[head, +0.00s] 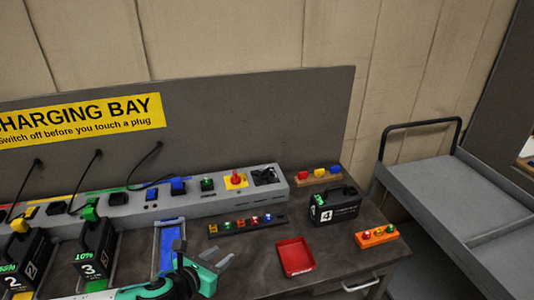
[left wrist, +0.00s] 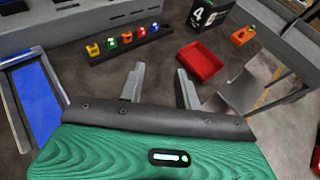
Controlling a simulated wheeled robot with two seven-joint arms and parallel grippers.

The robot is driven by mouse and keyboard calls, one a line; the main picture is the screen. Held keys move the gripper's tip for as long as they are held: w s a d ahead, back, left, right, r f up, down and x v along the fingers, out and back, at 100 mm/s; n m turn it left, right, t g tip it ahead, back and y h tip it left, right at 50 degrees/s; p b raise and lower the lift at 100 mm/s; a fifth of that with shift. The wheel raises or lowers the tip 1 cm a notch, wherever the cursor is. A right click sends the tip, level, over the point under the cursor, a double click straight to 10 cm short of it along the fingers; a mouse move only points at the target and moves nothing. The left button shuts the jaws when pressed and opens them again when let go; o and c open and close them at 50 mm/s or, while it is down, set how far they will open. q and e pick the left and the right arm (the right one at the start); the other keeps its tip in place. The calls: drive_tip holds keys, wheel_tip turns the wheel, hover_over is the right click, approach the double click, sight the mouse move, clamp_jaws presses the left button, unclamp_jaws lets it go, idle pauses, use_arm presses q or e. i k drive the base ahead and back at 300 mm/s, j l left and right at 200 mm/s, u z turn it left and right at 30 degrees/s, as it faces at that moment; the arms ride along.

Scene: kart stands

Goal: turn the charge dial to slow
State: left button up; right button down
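The grey charging panel (head: 130,214) runs along the back of the bench. At its right end is a black square fitting (head: 265,176), possibly the charge dial; its markings are too small to read. Left of it is a red knob on a yellow plate (head: 236,181), then a green switch (head: 207,184). My left gripper (head: 222,256) is above the bench in front of the panel, open, touching nothing. In the left wrist view its two fingers (left wrist: 160,68) are apart with nothing between them. My right gripper is out of view.
A rack of small coloured plugs (head: 247,224) lies between gripper and panel. A red tray (head: 295,257), battery 4 (head: 334,206) and an orange block (head: 377,236) stand to the right. Batteries 2 and 3 (head: 95,255) and a blue-floored holder (head: 168,246) are left. A grey cart (head: 450,190) stands beyond.

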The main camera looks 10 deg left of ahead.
sight(265, 175)
drive_tip(key=i, duration=1.05)
